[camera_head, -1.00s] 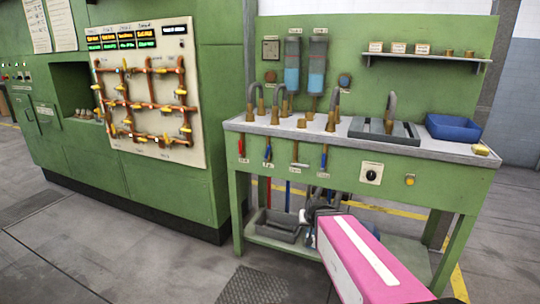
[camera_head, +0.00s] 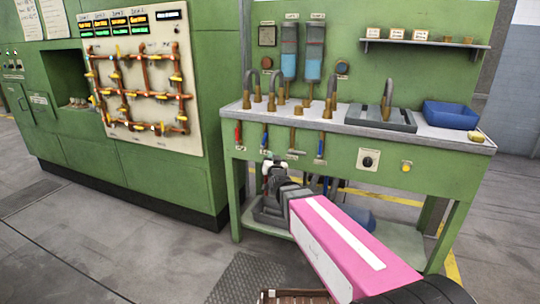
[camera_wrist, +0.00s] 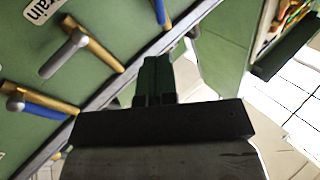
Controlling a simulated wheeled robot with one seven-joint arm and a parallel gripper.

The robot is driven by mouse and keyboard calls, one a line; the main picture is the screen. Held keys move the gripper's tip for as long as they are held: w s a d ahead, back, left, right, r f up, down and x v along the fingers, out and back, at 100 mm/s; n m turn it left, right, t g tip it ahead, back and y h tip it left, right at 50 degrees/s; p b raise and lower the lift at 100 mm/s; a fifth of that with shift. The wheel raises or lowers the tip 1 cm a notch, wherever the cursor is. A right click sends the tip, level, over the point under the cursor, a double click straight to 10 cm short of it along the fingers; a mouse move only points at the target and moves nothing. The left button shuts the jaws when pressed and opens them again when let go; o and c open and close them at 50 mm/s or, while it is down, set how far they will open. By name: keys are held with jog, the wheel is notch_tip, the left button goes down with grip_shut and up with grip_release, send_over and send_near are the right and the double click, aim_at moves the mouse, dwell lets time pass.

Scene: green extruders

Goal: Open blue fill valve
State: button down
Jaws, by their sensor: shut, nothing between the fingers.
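A row of valve handles hangs on the front of the green bench. In the head view I see a red handle (camera_head: 238,135), a left blue handle (camera_head: 264,137), a grey-and-brass handle (camera_head: 293,139) and a right blue handle (camera_head: 321,144). My gripper (camera_head: 268,160) is just below the left blue handle, apparently apart from it. In the wrist view the closed dark fingers (camera_wrist: 157,75) are empty, below one blue handle (camera_wrist: 160,12). A grey handle (camera_wrist: 62,58) labelled "drain" and another blue handle (camera_wrist: 38,103) lie to the left. I cannot read which label says fill.
The bench top (camera_head: 345,126) carries bent grey pipes and a blue bin (camera_head: 451,115). A black knob (camera_head: 368,159) and a yellow button (camera_head: 406,166) are on the front right. A green machine with a copper pipe panel (camera_head: 188,131) stands left. A lower shelf (camera_head: 400,240) is under the bench.

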aim_at(265, 140)
jog(key=x, duration=1.3)
jog(key=shift+r, duration=0.15)
jog(key=shift+w+a+r+n, duration=0.1)
jog(key=shift+a+r+n, duration=0.15)
jog(key=shift+n, duration=0.25)
jog(key=shift+w+a+g, duration=0.15)
jog(key=shift+a+g, duration=0.15)
jog(key=shift+a, duration=0.05)
